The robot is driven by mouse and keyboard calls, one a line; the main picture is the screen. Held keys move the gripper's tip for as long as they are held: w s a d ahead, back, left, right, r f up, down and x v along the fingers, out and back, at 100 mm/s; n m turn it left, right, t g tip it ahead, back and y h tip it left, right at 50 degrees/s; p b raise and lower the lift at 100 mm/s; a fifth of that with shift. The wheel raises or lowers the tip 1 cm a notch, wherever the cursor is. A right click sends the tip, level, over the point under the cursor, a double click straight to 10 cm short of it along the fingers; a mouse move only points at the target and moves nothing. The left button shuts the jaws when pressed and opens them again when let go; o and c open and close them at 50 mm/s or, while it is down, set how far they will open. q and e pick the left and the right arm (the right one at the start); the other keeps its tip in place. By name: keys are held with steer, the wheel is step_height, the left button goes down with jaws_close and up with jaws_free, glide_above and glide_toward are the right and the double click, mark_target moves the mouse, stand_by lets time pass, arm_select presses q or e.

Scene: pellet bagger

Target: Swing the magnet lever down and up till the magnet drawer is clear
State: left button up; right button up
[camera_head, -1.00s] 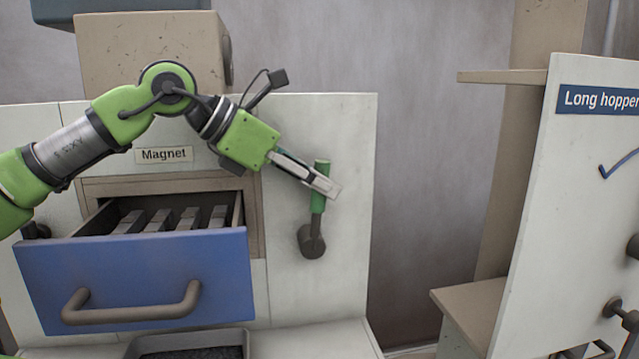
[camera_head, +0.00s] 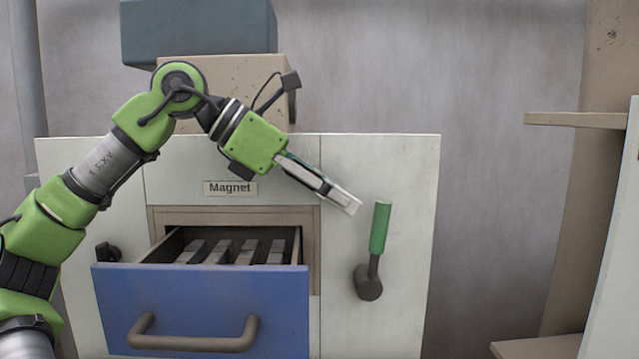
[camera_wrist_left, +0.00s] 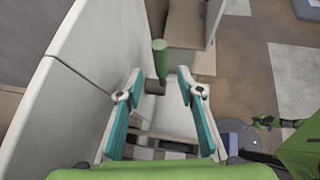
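The magnet lever has a green grip (camera_head: 380,227) on a dark pivot (camera_head: 367,284). It points up, tilted slightly right, on the white panel right of the drawer. Its grip also shows in the left wrist view (camera_wrist_left: 160,58), beyond the fingers. My left gripper (camera_head: 347,204) is just up and left of the grip in the head view, apart from it. Its teal fingers (camera_wrist_left: 154,88) are spread and empty. The blue-fronted magnet drawer (camera_head: 205,302) stands open with several grey bars (camera_head: 233,252) inside. Whether anything clings to them I cannot tell.
A "Magnet" label (camera_head: 230,188) is above the drawer. A beige box (camera_head: 225,80) and a blue-grey block (camera_head: 200,30) stand on top. A beige shelf (camera_head: 575,119) is at the right. Open space lies right of the panel. Small green and dark parts show at the wrist view's right.

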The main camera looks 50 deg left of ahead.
arm_select(q)
steer(key=shift+v, duration=1.65)
